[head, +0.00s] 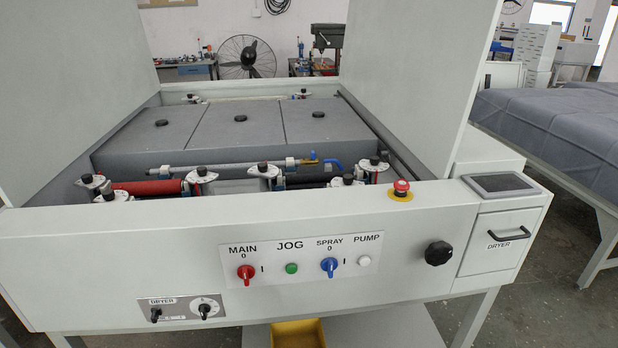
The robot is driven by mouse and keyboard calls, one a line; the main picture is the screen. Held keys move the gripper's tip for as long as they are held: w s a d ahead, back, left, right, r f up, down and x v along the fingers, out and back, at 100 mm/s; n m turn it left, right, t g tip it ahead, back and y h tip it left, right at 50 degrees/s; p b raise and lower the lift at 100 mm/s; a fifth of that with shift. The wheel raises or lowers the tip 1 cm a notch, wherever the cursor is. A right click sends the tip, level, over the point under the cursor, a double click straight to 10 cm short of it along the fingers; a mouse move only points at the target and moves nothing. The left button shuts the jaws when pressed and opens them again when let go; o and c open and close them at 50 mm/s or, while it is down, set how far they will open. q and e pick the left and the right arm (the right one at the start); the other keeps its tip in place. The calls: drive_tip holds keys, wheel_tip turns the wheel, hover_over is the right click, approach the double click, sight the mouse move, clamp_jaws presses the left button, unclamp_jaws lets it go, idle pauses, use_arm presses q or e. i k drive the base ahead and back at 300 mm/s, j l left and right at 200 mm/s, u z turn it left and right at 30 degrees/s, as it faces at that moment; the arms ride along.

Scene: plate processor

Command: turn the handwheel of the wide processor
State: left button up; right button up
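The wide processor (150,255) fills the middle of the head view, with its white front panel facing me. A round black knob-like handwheel (438,253) sits on the right part of that panel, left of the dryer box. Nothing touches or covers it. The panel also carries a red MAIN switch (246,272), a green JOG button (291,268), a blue SPRAY switch (329,265) and a white PUMP button (364,261). Neither of my grippers is in view.
A red emergency button (401,187) stands on the top edge. A dryer box (503,240) with a black handle juts out at right. Upright white panels (415,80) flank the open top. A grey-covered table (560,125) stands at right. A yellow bin (298,334) is below.

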sight(438, 253)
drive_tip(key=i+l, duration=0.1)
drive_tip(key=l, duration=0.3)
drive_tip(key=i+l, duration=0.1)
drive_tip(key=l, duration=0.35)
drive_tip(key=i+l+u, duration=0.1)
drive_tip(key=l, duration=0.3)
